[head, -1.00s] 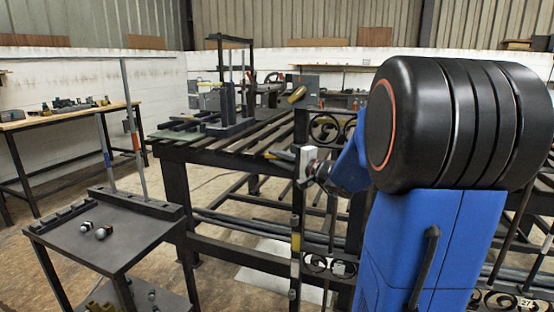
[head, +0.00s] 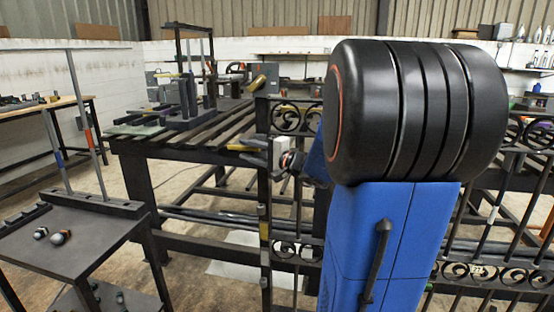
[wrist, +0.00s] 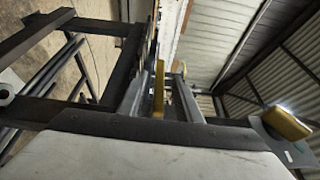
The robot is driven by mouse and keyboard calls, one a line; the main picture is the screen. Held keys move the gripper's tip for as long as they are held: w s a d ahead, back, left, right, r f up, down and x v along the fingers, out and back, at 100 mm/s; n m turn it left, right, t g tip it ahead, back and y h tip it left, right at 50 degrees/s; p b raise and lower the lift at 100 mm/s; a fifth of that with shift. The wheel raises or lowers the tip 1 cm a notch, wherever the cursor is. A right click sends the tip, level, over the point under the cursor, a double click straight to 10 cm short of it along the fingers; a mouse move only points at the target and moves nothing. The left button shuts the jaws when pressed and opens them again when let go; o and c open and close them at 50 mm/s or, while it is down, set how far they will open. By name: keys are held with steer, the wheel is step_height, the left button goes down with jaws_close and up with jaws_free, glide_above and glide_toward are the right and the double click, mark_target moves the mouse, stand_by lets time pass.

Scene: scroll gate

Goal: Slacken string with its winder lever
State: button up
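My gripper (head: 250,154) is at the end of my blue and black arm, beside a dark upright post of the gate. Its white body faces me and its fingers point left, towards the slatted bench. In the wrist view two grey fingers (wrist: 160,103) stand apart. A narrow yellow bar (wrist: 159,88) shows in line with the gap; I cannot tell whether it is touched. A gold cylindrical handle (head: 258,82) is on a dark plate above my gripper and also shows in the wrist view (wrist: 284,123). I cannot tell if it is the winder lever. No string can be made out.
The scrollwork gate (head: 290,120) runs across the front, close to my arm. A slatted bench (head: 225,128) with a dark upright frame (head: 188,75) stands behind it.

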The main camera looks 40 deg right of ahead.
steer(key=v, duration=1.3)
steer(key=shift+s, duration=0.3)
steer(key=shift+f, duration=0.1)
steer(key=shift+a, duration=0.1)
